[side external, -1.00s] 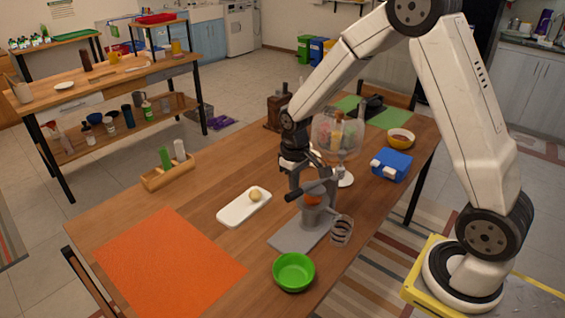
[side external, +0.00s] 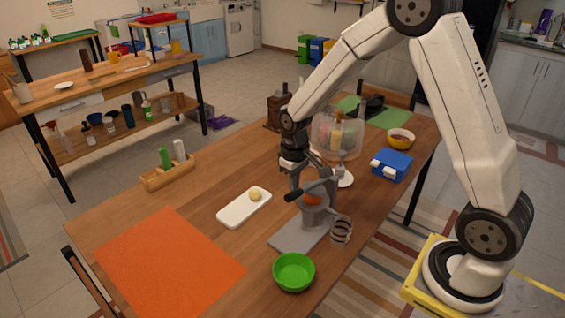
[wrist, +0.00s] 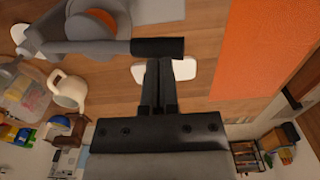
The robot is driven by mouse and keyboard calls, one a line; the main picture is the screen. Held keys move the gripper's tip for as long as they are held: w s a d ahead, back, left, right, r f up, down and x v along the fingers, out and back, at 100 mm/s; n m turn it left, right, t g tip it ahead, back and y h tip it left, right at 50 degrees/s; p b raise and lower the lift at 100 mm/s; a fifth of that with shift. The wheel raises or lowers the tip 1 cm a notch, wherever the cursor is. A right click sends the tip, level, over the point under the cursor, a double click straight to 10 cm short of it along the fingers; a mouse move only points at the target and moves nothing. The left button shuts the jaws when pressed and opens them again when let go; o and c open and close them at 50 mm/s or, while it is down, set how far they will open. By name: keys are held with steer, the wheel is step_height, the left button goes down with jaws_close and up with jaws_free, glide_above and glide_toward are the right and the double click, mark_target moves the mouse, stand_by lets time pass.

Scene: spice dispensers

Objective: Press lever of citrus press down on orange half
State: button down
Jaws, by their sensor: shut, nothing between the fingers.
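The grey citrus press (side external: 291,237) stands on the wooden table, and its orange half (side external: 312,198) sits in the press head below the lever. The dark lever handle (side external: 317,187) reaches out to the left, roughly level. The press (wrist: 64,46), orange half (wrist: 90,27) and lever handle (wrist: 158,47) also show in the wrist view. My gripper (side external: 295,184) is shut and empty, pointing down at the handle. In the wrist view its fingertips (wrist: 158,61) are at the handle's free end; I cannot tell whether they touch it.
A white board (side external: 233,212) with a small yellowish round item (side external: 256,195) lies left of the press. A clear dispenser (side external: 336,137) is behind. An orange mat (side external: 165,262) covers the table's front left.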

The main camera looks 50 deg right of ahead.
mark_target(294, 195)
steer(key=shift+f, duration=0.7)
stand_by(1.0)
steer(key=shift+f, duration=0.4)
steer(key=shift+f, duration=1)
stand_by(0.3)
steer(key=shift+f, duration=0.35)
steer(key=shift+r, duration=0.2)
stand_by(0.5)
steer(key=shift+r, duration=3.8)
